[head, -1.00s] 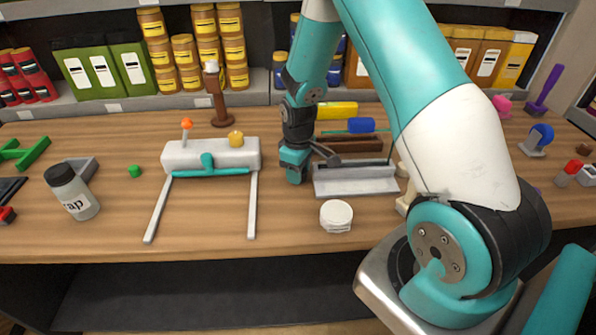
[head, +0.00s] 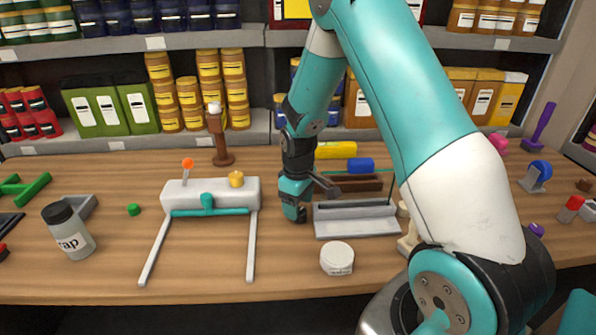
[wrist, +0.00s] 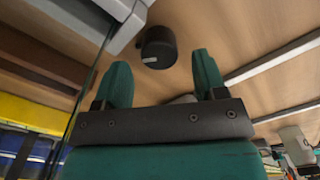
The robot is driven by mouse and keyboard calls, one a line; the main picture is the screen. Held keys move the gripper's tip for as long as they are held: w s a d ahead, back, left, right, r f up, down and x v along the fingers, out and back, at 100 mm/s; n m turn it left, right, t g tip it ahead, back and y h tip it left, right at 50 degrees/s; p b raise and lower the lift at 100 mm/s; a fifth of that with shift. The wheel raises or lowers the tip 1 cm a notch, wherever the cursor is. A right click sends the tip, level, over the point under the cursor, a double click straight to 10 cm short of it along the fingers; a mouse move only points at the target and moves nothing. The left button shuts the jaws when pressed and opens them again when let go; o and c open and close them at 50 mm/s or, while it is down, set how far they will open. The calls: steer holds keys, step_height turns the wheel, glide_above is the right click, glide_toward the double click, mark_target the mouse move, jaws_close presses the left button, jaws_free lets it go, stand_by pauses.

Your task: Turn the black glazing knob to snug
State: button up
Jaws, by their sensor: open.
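A black round knob (wrist: 158,47) with a pale mark on its side stands on the wooden bench in the wrist view. My gripper (wrist: 160,75) is open, its two teal fingers apart and pointing toward the knob. The knob lies beyond the fingertips, roughly in line with the gap and nearer the left finger, and nothing is held. In the head view, my gripper (head: 293,208) hangs low over the bench, just left of a grey trough (head: 357,232) with a clear pane. A dark shape at the fingertips may be the knob, but the gripper partly hides it.
A grey two-legged device (head: 188,195) with a teal bar stands to the left. A round white tin (head: 337,257) sits in front of the trough. A brown block (head: 352,183) and blue piece (head: 361,164) lie behind it. Bench between device and tin is clear.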

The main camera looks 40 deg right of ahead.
mark_target(300, 211)
step_height(300, 211, up, 15)
steer(key=b, duration=0.1)
steer(key=shift+f, duration=0.2)
step_height(300, 211, down, 17)
steer(key=n+p, duration=0.2)
steer(key=n, duration=0.3)
steer(key=shift+s+r+p, duration=0.1)
steer(key=shift+s+p, duration=0.05)
steer(key=shift+p, duration=0.15)
